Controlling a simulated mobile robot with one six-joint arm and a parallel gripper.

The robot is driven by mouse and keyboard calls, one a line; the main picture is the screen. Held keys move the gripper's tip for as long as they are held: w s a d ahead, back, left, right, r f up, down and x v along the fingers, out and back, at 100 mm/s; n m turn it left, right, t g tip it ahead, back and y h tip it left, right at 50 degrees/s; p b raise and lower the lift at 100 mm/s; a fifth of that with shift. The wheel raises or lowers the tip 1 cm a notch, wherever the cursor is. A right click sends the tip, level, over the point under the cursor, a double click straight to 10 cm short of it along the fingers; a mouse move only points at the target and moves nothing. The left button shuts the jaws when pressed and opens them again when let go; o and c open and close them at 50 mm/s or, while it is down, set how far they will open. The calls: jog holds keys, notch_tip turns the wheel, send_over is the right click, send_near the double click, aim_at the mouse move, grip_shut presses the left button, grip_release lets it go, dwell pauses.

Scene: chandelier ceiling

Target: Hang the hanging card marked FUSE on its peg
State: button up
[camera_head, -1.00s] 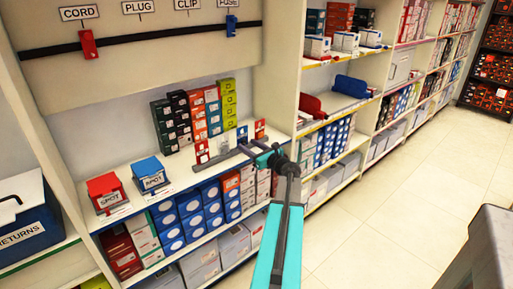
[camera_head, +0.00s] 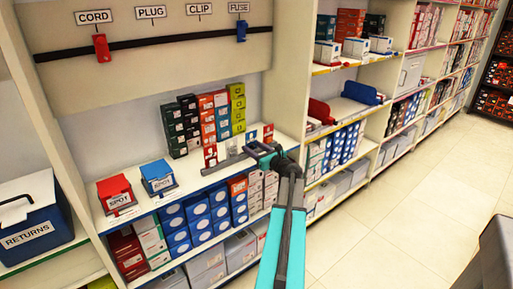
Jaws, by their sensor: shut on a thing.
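My gripper (camera_head: 206,170) is at the end of my teal and grey arm, reaching left over the front of the middle shelf. Its grey fingers look closed together, right by a row of small cards. The nearest is a red and white card (camera_head: 210,153) at the fingertips. Another pale card (camera_head: 231,148) stands to its right, with a blue one and a red one further right. Their print is too small to read, so I cannot tell which is marked FUSE. The FUSE label (camera_head: 239,8) is at the top of the back panel, with a blue piece (camera_head: 241,31) on the dark rail below it.
CORD (camera_head: 94,17), PLUG (camera_head: 151,12) and CLIP (camera_head: 199,8) labels line the panel. A red piece (camera_head: 102,47) is under CORD. Stacked boxes (camera_head: 207,118) stand behind the cards. Red and blue SPOT bins (camera_head: 158,177) are at left. The floor (camera_head: 400,200) at right is clear.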

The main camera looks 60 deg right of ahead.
jog(key=shift+w+r+p, duration=0.15)
jog(key=shift+r+p, duration=1.4)
jog(key=shift+r, duration=0.7)
jog(key=r+p+v, duration=0.1)
jog(key=v, duration=0.9)
jog(key=shift+r, duration=0.25)
